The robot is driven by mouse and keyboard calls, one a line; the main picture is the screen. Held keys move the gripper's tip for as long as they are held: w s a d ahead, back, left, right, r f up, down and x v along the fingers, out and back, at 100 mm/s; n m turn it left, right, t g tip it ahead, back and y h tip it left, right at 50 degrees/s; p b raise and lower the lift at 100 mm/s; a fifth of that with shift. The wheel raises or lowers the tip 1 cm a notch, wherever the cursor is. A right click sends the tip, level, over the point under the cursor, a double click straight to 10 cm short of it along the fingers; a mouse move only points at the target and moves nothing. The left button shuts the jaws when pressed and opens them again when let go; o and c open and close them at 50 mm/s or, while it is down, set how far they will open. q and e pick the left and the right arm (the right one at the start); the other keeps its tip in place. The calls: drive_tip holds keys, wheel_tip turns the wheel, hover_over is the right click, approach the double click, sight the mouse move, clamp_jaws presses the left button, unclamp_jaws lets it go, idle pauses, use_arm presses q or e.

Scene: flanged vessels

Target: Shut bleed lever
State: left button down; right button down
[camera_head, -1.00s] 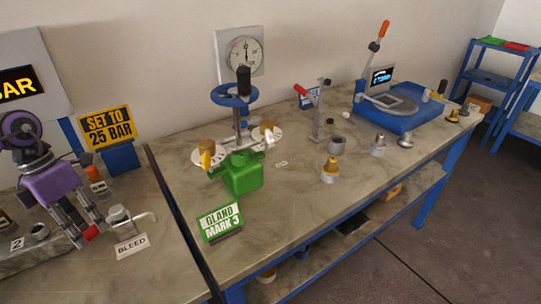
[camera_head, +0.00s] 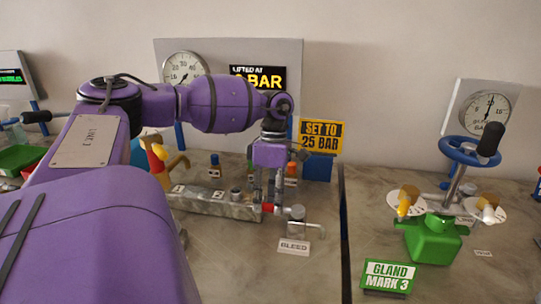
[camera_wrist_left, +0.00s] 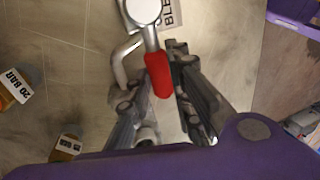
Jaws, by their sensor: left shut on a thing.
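The bleed valve (camera_head: 297,214) is a small silvery body with a bent metal pipe on its right, behind the white BLEED label (camera_head: 294,247). Its lever has a red grip (camera_head: 268,208) that points left from the valve. My left gripper (camera_head: 268,197) reaches down from above and is shut on the red grip. In the left wrist view the red grip (camera_wrist_left: 158,76) lies between the two dark fingers of the gripper (camera_wrist_left: 157,80), and the valve body (camera_wrist_left: 144,10) is at the top. My right gripper is not in view.
A grey numbered block (camera_head: 215,203) lies left of the valve.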

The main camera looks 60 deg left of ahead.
use_arm(q)
drive_tip(key=shift+a+r, duration=0.1)
drive_tip(key=c, duration=1.6)
unclamp_jaws()
drive_tip(key=v, duration=1.2)
